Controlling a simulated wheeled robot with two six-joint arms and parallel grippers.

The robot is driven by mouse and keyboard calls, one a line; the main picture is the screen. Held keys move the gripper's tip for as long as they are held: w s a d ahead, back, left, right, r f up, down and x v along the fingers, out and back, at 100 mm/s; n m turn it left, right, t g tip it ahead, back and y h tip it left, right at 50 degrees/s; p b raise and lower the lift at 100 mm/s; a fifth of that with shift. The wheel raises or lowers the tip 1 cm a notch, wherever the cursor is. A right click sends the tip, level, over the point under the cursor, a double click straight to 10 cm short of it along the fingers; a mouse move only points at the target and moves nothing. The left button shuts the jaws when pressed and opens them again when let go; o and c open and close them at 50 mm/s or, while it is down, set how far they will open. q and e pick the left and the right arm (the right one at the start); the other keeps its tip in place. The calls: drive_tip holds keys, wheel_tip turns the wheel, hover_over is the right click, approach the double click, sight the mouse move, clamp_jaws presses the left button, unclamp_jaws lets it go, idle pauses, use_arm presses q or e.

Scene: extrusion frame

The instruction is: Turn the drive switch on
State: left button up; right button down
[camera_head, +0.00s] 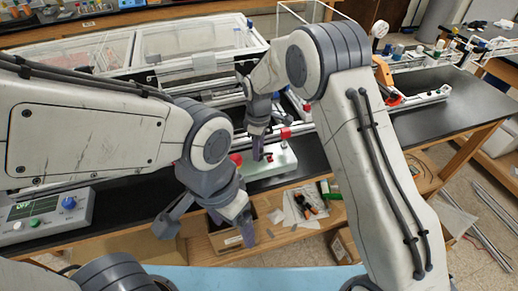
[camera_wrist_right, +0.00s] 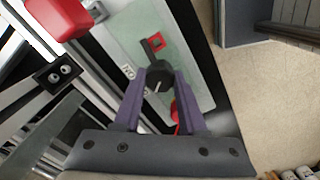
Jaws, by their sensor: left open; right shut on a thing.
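The drive switch is a black knob (camera_wrist_right: 158,73) with a white line on a pale green control box (camera_wrist_right: 187,60), seen in the right wrist view. My right gripper (camera_wrist_right: 160,88) has its purple fingers closed on either side of the knob. A small red part stands just beyond the knob, and a label that is hard to read lies left of it. In the head view my right gripper (camera_head: 257,145) points down at the box (camera_head: 283,162), and its fingers hide the knob. My left gripper (camera_head: 208,228) is open and empty, in front of the bench edge.
A light grey control unit (camera_head: 45,215) with a display, a green knob and a blue knob stands at the left. A cardboard box (camera_head: 228,240) and an orange-handled tool (camera_head: 306,203) lie below the bench top. Aluminium rails and clear-walled bins stand behind.

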drive_tip(key=m, duration=0.8)
drive_tip(key=shift+w+r+m, duration=0.1)
drive_tip(key=shift+m, duration=0.3)
drive_tip(key=m, duration=0.4)
drive_tip(key=shift+m, duration=1.8)
drive_tip(key=shift+c, duration=2.3)
unclamp_jaws()
wheel_tip(320, 180, up, 10)
drive_tip(key=b, duration=0.2)
drive_tip(key=shift+r+b, duration=0.25)
drive_tip(key=shift+b, duration=0.05)
